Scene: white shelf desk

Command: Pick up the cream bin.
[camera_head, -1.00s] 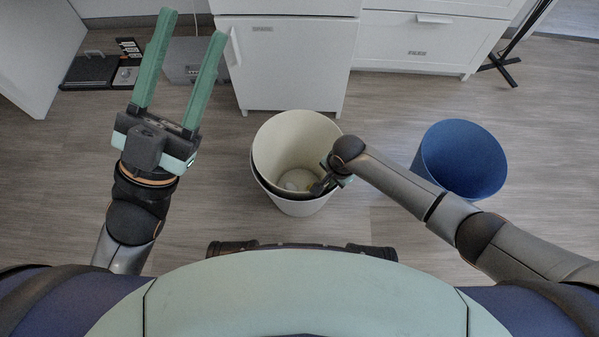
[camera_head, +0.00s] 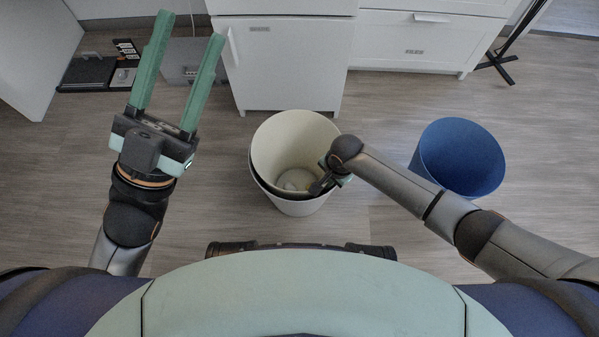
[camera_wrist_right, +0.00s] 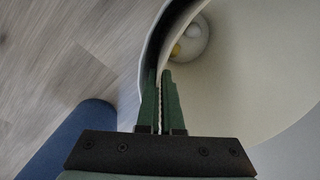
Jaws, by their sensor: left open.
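The cream bin (camera_head: 285,143) stands on the floor in the middle of the head view, nested in another pale bin (camera_head: 293,208) with a dark gap between their walls. It also shows in the right wrist view (camera_wrist_right: 255,70). A small pale item (camera_head: 296,180) lies at its bottom; the wrist view shows white and yellow there. My right gripper (camera_head: 320,187) is at the right front of its rim. In the wrist view its fingers (camera_wrist_right: 160,105) are close together with the cream bin's wall between them. My left gripper (camera_head: 183,28) is open and empty, off to the left.
A blue bin (camera_head: 458,158) stands to the right, behind my right forearm. White cabinets (camera_head: 285,65) close off the back. A grey box (camera_head: 190,62) and dark flat items (camera_head: 88,72) lie at the back left. Floor between the left gripper and the bins is clear.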

